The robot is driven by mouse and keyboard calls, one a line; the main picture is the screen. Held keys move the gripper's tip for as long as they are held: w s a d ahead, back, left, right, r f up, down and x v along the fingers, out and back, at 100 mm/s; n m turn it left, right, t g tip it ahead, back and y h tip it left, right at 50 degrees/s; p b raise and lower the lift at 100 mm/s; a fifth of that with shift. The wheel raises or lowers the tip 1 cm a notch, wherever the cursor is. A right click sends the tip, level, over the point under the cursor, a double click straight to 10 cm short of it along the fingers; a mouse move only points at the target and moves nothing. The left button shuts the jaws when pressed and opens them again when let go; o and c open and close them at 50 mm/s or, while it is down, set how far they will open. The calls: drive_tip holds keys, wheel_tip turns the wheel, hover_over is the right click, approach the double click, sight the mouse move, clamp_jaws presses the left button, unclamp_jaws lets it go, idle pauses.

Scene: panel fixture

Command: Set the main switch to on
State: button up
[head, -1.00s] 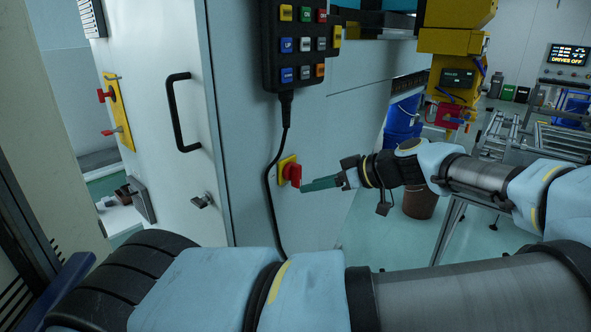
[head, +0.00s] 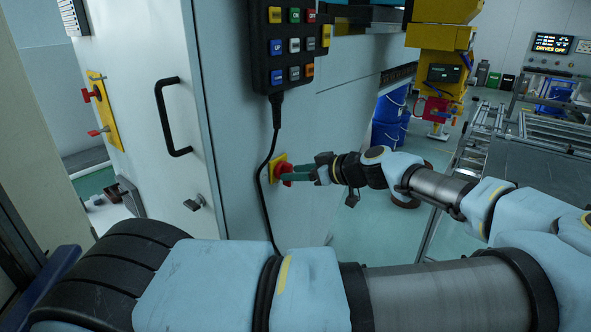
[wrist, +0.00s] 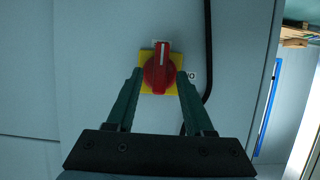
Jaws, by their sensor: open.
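The main switch, a red rotary knob on a yellow square plate (head: 273,168), is on the side of the grey cabinet. In the wrist view the knob (wrist: 158,70) shows its white pointer line towards the top of the picture. My gripper (wrist: 159,76) is open, one fingertip on each side of the knob; I cannot tell whether they touch it. In the head view my gripper (head: 288,174) reaches the knob from the right and partly covers it.
A button pendant (head: 291,45) hangs above, its black cable (head: 263,190) running down close beside the switch. A door handle (head: 167,115) and another yellow plate with red levers (head: 104,110) are further left. A distant display (head: 552,44) reads "DRIVES OFF".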

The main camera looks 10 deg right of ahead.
drive_tip(key=shift+w+a+f, duration=0.1)
drive_tip(key=shift+w, duration=0.05)
clamp_jaws()
idle(0.4)
